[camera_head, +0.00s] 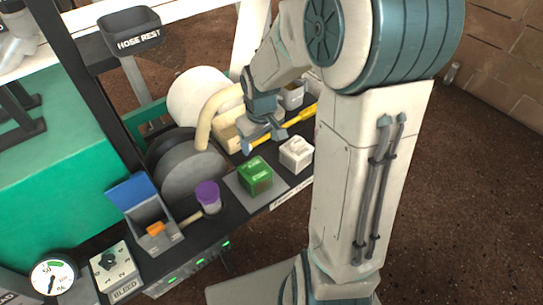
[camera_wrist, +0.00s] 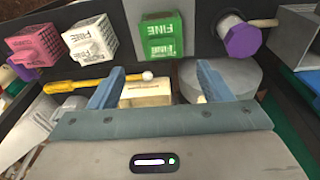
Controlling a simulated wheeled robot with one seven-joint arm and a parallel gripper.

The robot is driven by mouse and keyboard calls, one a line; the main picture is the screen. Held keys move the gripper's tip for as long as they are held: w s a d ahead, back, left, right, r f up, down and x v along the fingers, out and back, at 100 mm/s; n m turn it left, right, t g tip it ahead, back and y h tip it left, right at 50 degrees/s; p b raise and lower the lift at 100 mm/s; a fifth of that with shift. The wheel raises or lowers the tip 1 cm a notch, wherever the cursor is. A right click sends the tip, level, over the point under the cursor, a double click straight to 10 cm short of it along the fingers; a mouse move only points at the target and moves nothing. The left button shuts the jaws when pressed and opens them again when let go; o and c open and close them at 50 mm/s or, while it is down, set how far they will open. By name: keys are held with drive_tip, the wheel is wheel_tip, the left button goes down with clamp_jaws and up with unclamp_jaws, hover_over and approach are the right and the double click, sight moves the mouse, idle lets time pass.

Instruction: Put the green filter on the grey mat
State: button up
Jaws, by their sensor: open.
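The green filter (camera_head: 255,176), a block marked FINE, sits on the grey mat (camera_head: 236,191) on the dark bench top. The filter also shows in the wrist view (camera_wrist: 162,36), upright and beyond my fingers. My gripper (camera_head: 264,141) is open, behind the filter and apart from it. In the wrist view nothing is clamped between the two blue fingers (camera_wrist: 160,72); a pale box lies below and between them.
A white filter (camera_head: 296,153) stands right of the mat, with a pink one (camera_wrist: 38,45) beyond it. A yellow tool (camera_head: 290,121) lies by my fingers.

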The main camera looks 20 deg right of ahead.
drive_tip(key=s+r+m, duration=0.1)
drive_tip(key=s+r, duration=0.3)
drive_tip(key=s, duration=0.4)
drive_tip(key=s+r+m, duration=0.2)
drive_tip(key=s+r, duration=0.1)
drive_tip(key=s, duration=0.5)
drive_tip(key=shift+a+r, duration=0.25)
drive_tip(key=shift+r, duration=0.15)
